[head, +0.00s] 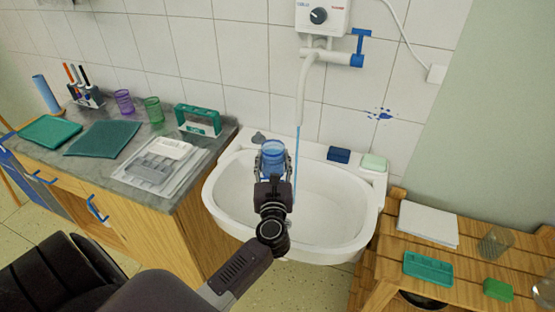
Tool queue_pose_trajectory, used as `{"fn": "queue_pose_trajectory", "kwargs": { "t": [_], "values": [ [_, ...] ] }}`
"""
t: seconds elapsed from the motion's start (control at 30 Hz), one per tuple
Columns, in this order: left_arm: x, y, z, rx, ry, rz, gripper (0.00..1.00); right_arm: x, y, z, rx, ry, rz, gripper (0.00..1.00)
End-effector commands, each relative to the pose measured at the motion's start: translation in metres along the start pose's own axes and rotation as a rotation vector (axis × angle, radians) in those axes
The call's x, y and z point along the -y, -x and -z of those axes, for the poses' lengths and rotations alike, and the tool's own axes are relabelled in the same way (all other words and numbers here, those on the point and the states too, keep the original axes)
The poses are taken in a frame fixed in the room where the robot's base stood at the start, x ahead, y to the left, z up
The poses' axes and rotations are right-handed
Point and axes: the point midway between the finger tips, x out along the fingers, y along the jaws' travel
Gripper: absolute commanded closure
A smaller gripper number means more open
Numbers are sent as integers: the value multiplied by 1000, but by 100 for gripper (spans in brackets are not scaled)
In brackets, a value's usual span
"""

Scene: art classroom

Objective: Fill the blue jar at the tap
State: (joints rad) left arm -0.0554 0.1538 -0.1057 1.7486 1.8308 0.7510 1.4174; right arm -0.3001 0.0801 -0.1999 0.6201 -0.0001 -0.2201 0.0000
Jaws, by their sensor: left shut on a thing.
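My left gripper (273,172) is shut on the blue jar (272,151) and holds it upright over the left back part of the white sink (335,205). The jar is see-through blue; the gripper hides its lower part, and I cannot tell whether there is water in it. The tap (309,85) has a white spout on the wall and a blue handle (359,48). A thin blue stream of water (297,145) falls from the spout, just right of the jar and apart from its mouth. My right gripper is not in view.
A counter (100,170) on the left holds purple (124,101) and green (153,109) cups, a teal caddy (198,121) and trays. A blue sponge (339,155) and green soap (373,162) lie on the sink's back rim. A wooden shelf (390,265) stands right. The basin's right side is clear.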

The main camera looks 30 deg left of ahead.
Motion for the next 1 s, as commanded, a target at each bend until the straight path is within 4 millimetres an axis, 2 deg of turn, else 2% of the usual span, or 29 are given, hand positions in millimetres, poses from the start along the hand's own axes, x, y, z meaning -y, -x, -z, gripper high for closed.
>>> {"fn": "queue_pose_trajectory", "kwargs": {
  "t": [0.6, 1.0],
  "values": [
    [-40, 29, -1, 2, -1, -1, 80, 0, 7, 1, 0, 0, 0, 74],
    [-44, 31, -2, 3, 0, -1, 80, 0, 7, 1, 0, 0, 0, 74]
  ]
}}
